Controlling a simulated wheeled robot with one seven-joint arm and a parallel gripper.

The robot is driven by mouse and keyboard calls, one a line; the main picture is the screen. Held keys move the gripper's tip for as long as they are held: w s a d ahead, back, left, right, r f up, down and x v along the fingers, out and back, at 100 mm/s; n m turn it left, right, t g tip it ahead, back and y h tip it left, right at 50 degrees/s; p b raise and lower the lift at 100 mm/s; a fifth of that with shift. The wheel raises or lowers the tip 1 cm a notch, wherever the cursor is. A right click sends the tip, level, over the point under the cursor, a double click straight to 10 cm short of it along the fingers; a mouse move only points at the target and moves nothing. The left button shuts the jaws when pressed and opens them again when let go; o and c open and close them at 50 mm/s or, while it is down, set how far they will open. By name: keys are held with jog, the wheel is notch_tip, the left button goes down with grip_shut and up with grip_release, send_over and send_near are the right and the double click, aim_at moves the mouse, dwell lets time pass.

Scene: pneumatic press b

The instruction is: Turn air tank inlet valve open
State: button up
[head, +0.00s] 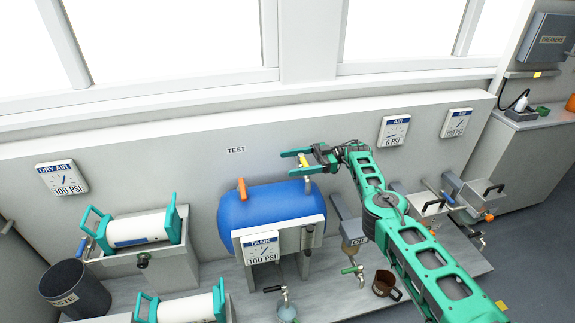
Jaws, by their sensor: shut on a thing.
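The blue air tank (265,208) lies on its side against the wall. An orange valve handle (242,189) stands upright on the tank's left end, apart from my gripper.
The tank gauge (261,249) reads 100 PSI, in front of the tank. An oil container (354,236) and a brown mug (386,285) are near my arm.

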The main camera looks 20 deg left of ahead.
jog(key=shift+w+d+r, duration=0.1)
jog(key=shift+w+r, duration=0.2)
jog(key=shift+w, duration=0.1)
jog(key=o, duration=1.5)
jog(key=shift+w+f, duration=0.1)
jog(key=shift+f, duration=0.05)
jog(key=shift+c, duration=0.2)
jog(key=shift+f, duration=0.1)
